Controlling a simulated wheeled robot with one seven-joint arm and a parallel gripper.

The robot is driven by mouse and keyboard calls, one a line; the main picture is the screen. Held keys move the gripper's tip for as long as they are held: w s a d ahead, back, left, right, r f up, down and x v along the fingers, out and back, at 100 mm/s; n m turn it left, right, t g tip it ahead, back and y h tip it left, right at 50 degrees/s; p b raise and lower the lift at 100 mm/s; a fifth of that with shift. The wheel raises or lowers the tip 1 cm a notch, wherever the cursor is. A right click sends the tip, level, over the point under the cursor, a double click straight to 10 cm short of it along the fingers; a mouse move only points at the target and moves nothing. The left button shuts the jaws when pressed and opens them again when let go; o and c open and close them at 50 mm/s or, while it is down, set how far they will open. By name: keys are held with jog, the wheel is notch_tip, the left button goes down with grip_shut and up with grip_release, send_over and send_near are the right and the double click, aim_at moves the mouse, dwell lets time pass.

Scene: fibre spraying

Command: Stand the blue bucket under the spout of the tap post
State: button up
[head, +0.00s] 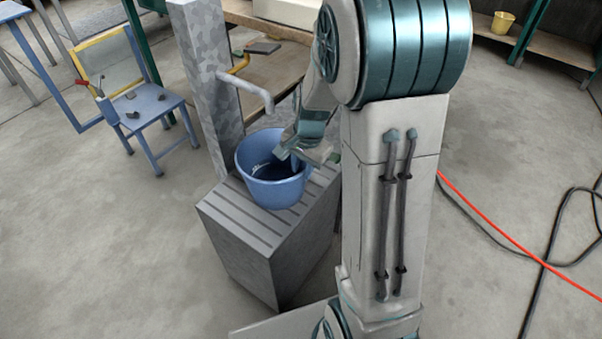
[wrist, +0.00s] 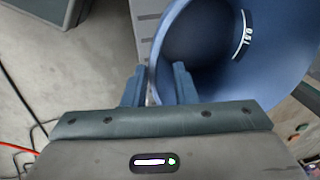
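The blue bucket (head: 257,188) stands upright on the slatted top of a grey block (head: 232,213), beside the patterned grey tap post (head: 210,85). The pale spout (head: 258,90) juts from the post above the bucket, and its end appears over the opening. My gripper (head: 287,158) is at the bucket's right side. In the wrist view, the two fingers of my gripper (wrist: 159,80) straddle the wall of the bucket (wrist: 285,60), one outside and one inside. They are apart, with a gap showing beside the wall.
A blue chair (head: 155,105) with small items on it stands at the left. A wooden bench (head: 270,70) is behind the post. A red cable (head: 500,230) and dark cables lie on the floor at right. A yellow bucket (head: 502,22) sits on a far shelf.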

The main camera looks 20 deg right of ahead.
notch_tip(320, 180, up, 6)
jog(key=r+p, duration=0.1)
jog(key=s+a+r+n, duration=0.1)
jog(key=s+r+n, duration=0.1)
jog(key=s+n, duration=0.3)
jog(key=s+a+r+n, duration=0.2)
jog(key=s+n, duration=0.4)
jog(key=s, duration=0.5)
jog(key=shift+s+r+h, duration=0.25)
jog(key=shift+r+h, duration=0.15)
